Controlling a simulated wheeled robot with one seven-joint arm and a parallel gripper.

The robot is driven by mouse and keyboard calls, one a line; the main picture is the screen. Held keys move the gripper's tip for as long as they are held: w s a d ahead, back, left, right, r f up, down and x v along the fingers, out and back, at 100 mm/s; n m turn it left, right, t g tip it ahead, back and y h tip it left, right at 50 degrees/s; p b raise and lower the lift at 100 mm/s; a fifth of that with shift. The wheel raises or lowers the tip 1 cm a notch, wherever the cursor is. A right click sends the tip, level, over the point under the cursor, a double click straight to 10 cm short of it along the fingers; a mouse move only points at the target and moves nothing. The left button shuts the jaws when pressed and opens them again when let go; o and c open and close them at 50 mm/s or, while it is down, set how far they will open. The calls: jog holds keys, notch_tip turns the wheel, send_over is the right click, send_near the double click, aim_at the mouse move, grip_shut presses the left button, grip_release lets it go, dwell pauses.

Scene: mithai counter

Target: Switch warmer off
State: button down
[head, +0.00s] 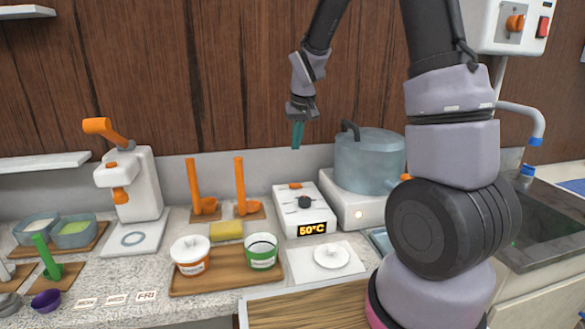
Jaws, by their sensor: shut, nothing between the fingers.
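A white box (284,219) stands on the counter with a lit display (312,230) reading 50°C. On its top are a black knob (304,202) and a small orange part (295,186). It appears to be the warmer; no label names it. Right of it, a white base (350,212) with a small round light (359,214) carries a lidded blue-grey pot (368,162). My gripper (297,147) has teal fingers that point down and are shut and empty. It shows above the box and left of the pot, apparently touching nothing.
A wooden tray (217,285) with two tubs (190,262) (262,258) is left of the box. A white plate with a lid-like disc (331,256) lies in front. Orange-handled tools (193,188) (240,186) stand behind. A sink (560,222) is at right. My arm hides part of the counter.

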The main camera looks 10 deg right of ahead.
aim_at(293, 185)
jog(key=x, duration=0.8)
jog(key=s+x, duration=0.1)
jog(key=x, duration=0.3)
jog(key=shift+a+f, duration=0.2)
jog(key=shift+f, duration=0.65)
jog(key=shift+a+f, duration=0.1)
jog(key=shift+a+f, duration=0.15)
jog(key=shift+f, duration=0.2)
jog(key=shift+r, duration=0.1)
jog(key=shift+d+r, duration=0.3)
jog(key=shift+d, duration=0.5)
jog(key=shift+w, duration=0.1)
